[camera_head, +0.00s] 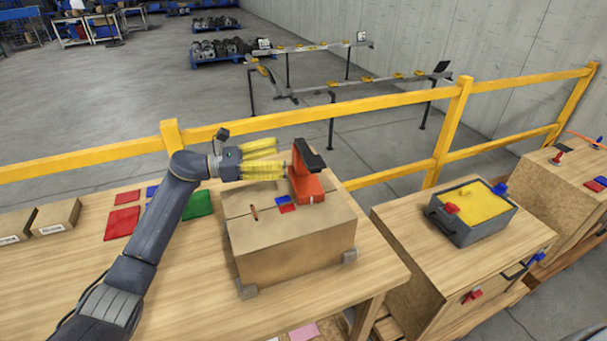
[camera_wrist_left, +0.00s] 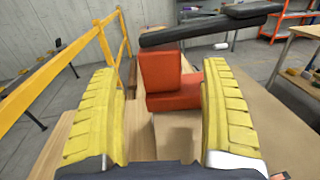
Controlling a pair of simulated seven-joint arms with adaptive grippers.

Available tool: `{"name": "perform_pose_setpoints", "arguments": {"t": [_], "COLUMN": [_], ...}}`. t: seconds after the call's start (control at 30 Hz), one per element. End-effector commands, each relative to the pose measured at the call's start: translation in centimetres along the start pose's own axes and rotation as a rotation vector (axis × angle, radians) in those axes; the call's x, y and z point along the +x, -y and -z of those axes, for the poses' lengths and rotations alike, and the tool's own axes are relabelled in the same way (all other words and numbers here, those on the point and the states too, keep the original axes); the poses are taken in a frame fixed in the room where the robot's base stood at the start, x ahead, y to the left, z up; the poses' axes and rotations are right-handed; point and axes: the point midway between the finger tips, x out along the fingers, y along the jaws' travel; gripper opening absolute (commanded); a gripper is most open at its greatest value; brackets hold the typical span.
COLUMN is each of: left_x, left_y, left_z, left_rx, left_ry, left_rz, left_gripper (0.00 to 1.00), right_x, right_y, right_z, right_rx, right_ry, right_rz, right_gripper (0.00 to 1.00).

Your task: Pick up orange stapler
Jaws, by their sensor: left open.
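The orange stapler (camera_head: 306,187) with a black top arm stands upright on a closed cardboard box (camera_head: 293,239) on the wooden table. My left gripper (camera_head: 279,157) has yellow fingers and is open just left of the stapler, pointing at it. In the left wrist view, the stapler (camera_wrist_left: 169,79) stands ahead between the two spread fingers (camera_wrist_left: 162,120), nearer the right one, with its black arm above. Nothing is held between the fingers. My right gripper is not in view.
Red and blue pieces (camera_head: 285,203) lie on the box by the stapler. Red, blue and green flat pieces (camera_head: 198,204) and small boxes (camera_head: 58,216) lie to the left. A grey bin with yellow contents (camera_head: 473,206) stands right. A yellow railing (camera_head: 365,109) runs behind the table.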

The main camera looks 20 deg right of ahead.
Motion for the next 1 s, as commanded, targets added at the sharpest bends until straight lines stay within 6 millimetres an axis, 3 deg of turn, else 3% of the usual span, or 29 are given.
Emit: {"name": "perform_pose_setpoints", "arguments": {"t": [0.33, 0.7, 1.0], "left_x": [1.9, 5.9, 6.6], "left_y": [0.0, 0.0, 0.0], "left_z": [-0.1, -0.1, -0.1], "left_rx": [0.0, -0.001, 0.0], "left_ry": [0.001, 0.002, 0.001], "left_rz": [-0.001, -0.001, -0.001], "left_gripper": [0.8, 0.8, 0.8], "right_x": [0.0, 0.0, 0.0], "right_y": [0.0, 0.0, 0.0], "right_z": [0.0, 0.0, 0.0], "right_rx": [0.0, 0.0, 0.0], "right_ry": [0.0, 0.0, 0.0], "right_rz": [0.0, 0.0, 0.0], "right_gripper": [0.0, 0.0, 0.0]}}
